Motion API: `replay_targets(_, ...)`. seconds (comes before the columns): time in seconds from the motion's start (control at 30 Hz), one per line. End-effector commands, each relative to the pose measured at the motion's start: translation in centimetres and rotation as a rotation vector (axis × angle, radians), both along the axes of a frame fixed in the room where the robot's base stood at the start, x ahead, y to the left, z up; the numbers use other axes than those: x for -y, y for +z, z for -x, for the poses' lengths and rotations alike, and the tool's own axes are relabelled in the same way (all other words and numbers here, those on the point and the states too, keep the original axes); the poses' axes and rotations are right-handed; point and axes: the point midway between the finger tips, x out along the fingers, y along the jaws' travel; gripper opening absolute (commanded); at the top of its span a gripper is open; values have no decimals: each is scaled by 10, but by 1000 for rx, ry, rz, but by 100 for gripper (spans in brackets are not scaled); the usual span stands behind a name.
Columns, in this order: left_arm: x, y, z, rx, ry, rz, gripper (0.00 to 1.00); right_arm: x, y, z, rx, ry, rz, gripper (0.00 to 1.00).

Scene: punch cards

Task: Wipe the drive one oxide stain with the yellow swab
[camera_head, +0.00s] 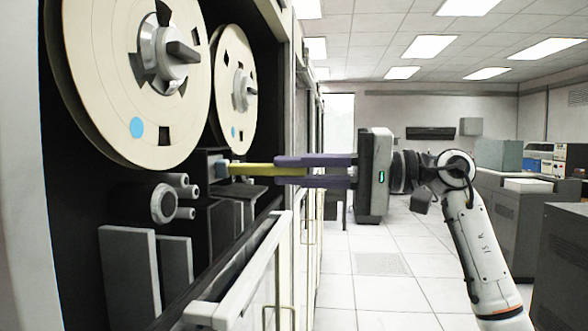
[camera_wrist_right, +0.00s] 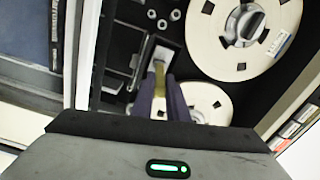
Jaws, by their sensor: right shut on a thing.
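My right gripper (camera_head: 277,171) is shut on the yellow swab (camera_head: 255,169), which points left into the open tape drive cabinet (camera_head: 268,110). My left gripper is not in view.
A large cream reel (camera_head: 100,75) and a second reel (camera_head: 230,95) sit just above the swab. Grey rollers (camera_head: 165,203) are at lower left. The white-framed drive door (camera_head: 245,270) stands below the gripper. Grey cabinets (camera_head: 505,220) stand at right, with open floor between.

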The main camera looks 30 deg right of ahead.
Motion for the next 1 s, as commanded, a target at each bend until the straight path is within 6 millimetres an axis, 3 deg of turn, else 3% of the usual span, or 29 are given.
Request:
replay_targets(0.3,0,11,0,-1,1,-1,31,13,2,-19,-1,0,-2,0)
replay_targets(0.5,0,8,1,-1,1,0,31,15,-1,-23,1,-1,0,0)
replay_targets(1.0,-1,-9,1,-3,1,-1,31,-1,0,1,1,0,-1,0)
